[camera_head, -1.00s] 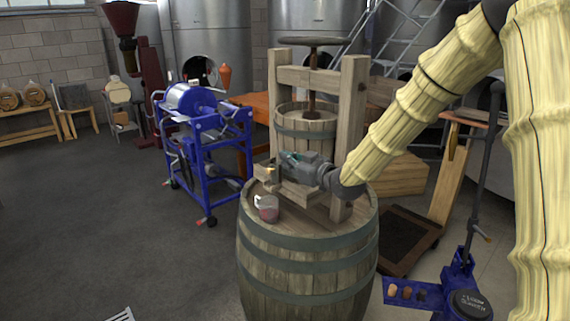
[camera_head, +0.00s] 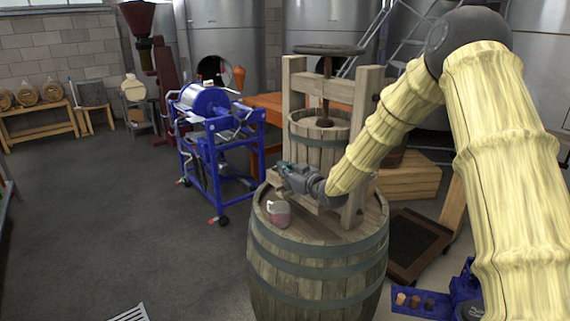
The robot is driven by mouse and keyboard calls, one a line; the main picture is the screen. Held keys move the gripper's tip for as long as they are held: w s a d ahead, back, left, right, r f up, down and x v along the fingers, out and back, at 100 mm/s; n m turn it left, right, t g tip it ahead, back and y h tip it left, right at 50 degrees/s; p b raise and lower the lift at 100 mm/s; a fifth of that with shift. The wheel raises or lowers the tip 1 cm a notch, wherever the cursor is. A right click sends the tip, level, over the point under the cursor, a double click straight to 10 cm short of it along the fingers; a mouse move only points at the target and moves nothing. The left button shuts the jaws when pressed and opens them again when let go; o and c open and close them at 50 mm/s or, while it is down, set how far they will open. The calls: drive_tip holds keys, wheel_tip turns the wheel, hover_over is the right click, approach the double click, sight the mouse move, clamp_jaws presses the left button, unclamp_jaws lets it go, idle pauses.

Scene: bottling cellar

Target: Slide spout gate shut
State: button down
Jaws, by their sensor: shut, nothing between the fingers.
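My gripper (camera_head: 283,171) is at the front of a wooden basket press (camera_head: 299,133) that stands on an upright barrel (camera_head: 312,262). The fingers are shut and look empty, close to the front of the press base. The spout and its gate are small and hidden behind my gripper and wrist, so I cannot tell how the gate stands or whether my fingers touch it. A clear jug (camera_head: 279,213) with some red liquid stands on the barrel top, just below my gripper.
A blue machine on a wheeled frame (camera_head: 213,147) stands left of the barrel. A wooden box (camera_head: 410,182) and a dark framed tray (camera_head: 415,240) lie to the right. Steel tanks (camera_head: 226,38) line the back.

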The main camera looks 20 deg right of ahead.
drive_tip(key=shift+f, duration=0.2)
drive_tip(key=shift+f, duration=0.15)
drive_tip(key=shift+s+f+b, duration=0.1)
drive_tip(key=shift+f+b, duration=0.8)
drive_tip(key=shift+b, duration=0.1)
drive_tip(key=shift+f, duration=0.2)
drive_tip(key=shift+s+r, duration=0.1)
wheel_tip(320, 180, up, 5)
drive_tip(key=p, duration=0.2)
drive_tip(key=f+b+v, duration=0.1)
drive_tip(key=b+v, duration=0.2)
drive_tip(key=v, duration=0.7)
drive_tip(key=shift+s+a+r, duration=0.15)
drive_tip(key=shift+a+r, duration=0.05)
drive_tip(key=shift+r, duration=0.3)
